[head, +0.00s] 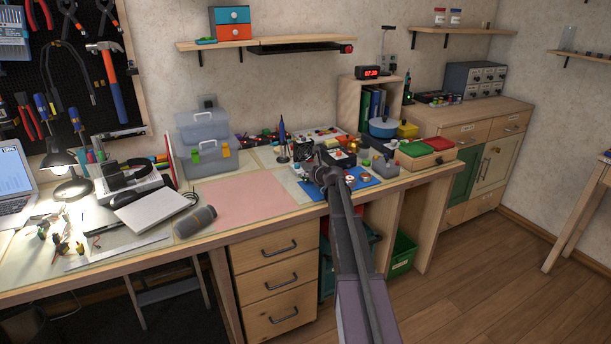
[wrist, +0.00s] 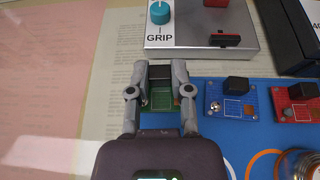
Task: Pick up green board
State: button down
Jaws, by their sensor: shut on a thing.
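The green board (wrist: 161,97) is a small circuit board with a black block (wrist: 160,76) on it, seen between my gripper's fingers in the wrist view. My gripper (wrist: 156,88) is shut on the green board, one grey finger on each side. The board's near part is hidden by the gripper body. In the head view my gripper (head: 322,176) is over the workbench by the blue mat, and the board is too small to make out there.
A blue board (wrist: 233,104) and a red board (wrist: 294,103) sit to the right on the blue mat (wrist: 206,150). A grey box labelled GRIP (wrist: 200,46) stands just beyond my gripper. The pink mat (head: 245,196) to the left is clear.

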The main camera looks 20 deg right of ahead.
notch_tip(320, 180, up, 2)
jog(key=shift+r+p, duration=0.1)
jog(key=shift+p, duration=0.65)
jog(key=s, duration=0.5)
jog(key=s+d+p, duration=0.1)
jog(key=s, duration=0.4)
jog(key=s+d+r, duration=0.1)
jog(key=s, duration=0.5)
jog(key=shift+r, duration=0.1)
